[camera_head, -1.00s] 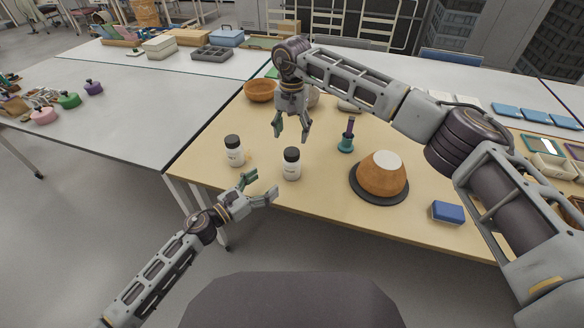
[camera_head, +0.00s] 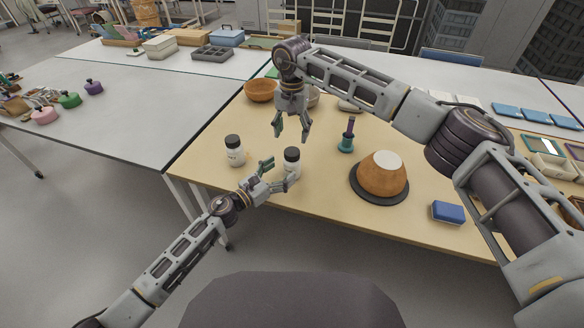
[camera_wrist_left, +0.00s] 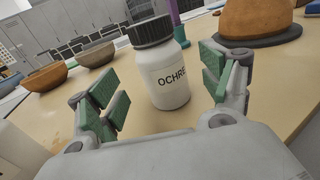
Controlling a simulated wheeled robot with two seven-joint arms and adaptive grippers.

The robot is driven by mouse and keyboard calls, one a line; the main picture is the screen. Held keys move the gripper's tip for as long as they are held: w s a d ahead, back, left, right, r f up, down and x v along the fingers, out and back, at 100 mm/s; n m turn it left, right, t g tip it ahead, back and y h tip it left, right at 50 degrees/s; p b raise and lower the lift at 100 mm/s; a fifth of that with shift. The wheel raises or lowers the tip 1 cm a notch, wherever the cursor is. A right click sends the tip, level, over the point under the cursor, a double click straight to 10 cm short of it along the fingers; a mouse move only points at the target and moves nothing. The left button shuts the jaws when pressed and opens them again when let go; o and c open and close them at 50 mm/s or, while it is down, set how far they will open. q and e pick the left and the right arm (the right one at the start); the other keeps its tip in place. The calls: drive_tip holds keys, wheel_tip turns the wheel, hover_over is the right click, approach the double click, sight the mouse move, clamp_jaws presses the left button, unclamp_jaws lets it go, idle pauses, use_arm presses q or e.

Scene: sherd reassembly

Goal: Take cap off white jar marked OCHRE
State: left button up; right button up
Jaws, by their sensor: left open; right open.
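The white jar marked OCHRE (camera_wrist_left: 168,80) stands upright on the table with its black ribbed cap (camera_wrist_left: 150,31) on. In the head view the jar's cap (camera_head: 292,154) shows, and my left gripper partly covers the jar's body. My left gripper (camera_head: 281,170) is open, its fingers reaching toward the jar. In the left wrist view the jar stands between and beyond the open green-padded fingers (camera_wrist_left: 160,85); I see no contact. My right gripper (camera_head: 291,133) is open and empty, above the table behind the jar.
A second white jar with a black cap (camera_head: 234,150) stands to the left. A green-and-purple tool (camera_head: 347,135) and an orange-brown pot (camera_head: 382,175) on a dark disc stand to the right. A blue block (camera_head: 448,212) lies near the front edge. Bowls (camera_head: 260,90) stand behind.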

sight(293, 163)
use_arm(q)
drive_tip(key=shift+x, duration=3)
drive_tip(key=shift+f, duration=0.1)
